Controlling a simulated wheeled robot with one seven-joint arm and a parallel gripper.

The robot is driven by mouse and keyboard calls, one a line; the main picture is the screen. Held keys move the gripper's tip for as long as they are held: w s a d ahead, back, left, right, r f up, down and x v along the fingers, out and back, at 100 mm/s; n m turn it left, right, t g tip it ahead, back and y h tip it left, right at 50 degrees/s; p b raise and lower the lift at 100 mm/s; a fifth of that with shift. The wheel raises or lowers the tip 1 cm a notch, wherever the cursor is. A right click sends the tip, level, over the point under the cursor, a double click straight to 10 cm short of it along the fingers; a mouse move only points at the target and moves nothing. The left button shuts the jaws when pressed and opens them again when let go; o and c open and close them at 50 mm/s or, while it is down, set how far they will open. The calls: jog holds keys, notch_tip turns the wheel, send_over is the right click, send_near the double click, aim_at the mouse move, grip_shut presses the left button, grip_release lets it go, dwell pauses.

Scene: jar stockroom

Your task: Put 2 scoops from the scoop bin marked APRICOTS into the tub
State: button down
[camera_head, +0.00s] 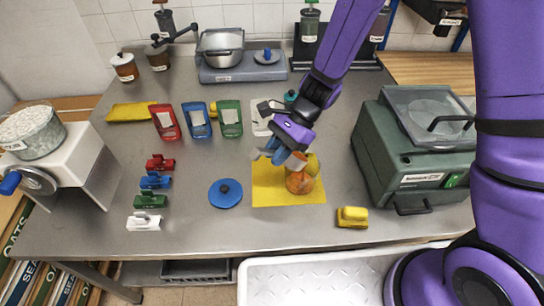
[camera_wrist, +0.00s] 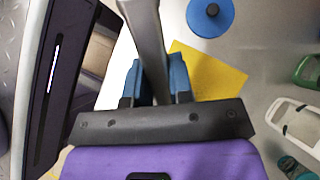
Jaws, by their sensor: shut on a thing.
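My gripper (camera_head: 281,150) is low over the yellow mat (camera_head: 265,196), just up and left of a clear tub (camera_head: 300,184) with orange contents. In the wrist view its blue fingers (camera_wrist: 156,84) are shut on a grey, bar-like handle (camera_wrist: 146,35), which reads as the scoop's. The scoop's bowl is hard to make out; a grey-blue part (camera_head: 296,160) shows at the tub's top edge. I cannot tell whether it touches the tub or what it holds. The tub is not visible in the wrist view. I cannot read an APRICOTS mark on any bin.
A blue lid (camera_head: 225,193) lies left of the mat. Red (camera_head: 166,121), blue (camera_head: 197,120) and green (camera_head: 230,118) holders stand behind. Small coloured pieces lie at left. A green machine (camera_head: 412,160) stands right, a yellow block (camera_head: 352,216) before it.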

jog(key=shift+w+d+r+g+y, duration=0.45)
jog(key=shift+d+r+g+y, duration=0.15)
jog(key=shift+y, duration=0.25)
jog(key=shift+w+d+r+g+y, duration=0.45)
jog(key=shift+d+r+y, duration=0.2)
jog(key=shift+y, duration=0.2)
jog(key=w+d+r+g+y, duration=0.1)
jog(key=w+d+g+y, duration=0.3)
jog(key=d+y, duration=0.1)
jog(key=shift+d+r+y, duration=0.4)
jog(key=shift+d, duration=0.25)
jog(key=shift+r, duration=0.1)
dwell(1.1)
notch_tip(320, 180, up, 7)
jog(key=t+h, duration=1.1)
jog(key=h, duration=0.5)
jog(key=shift+h, duration=0.3)
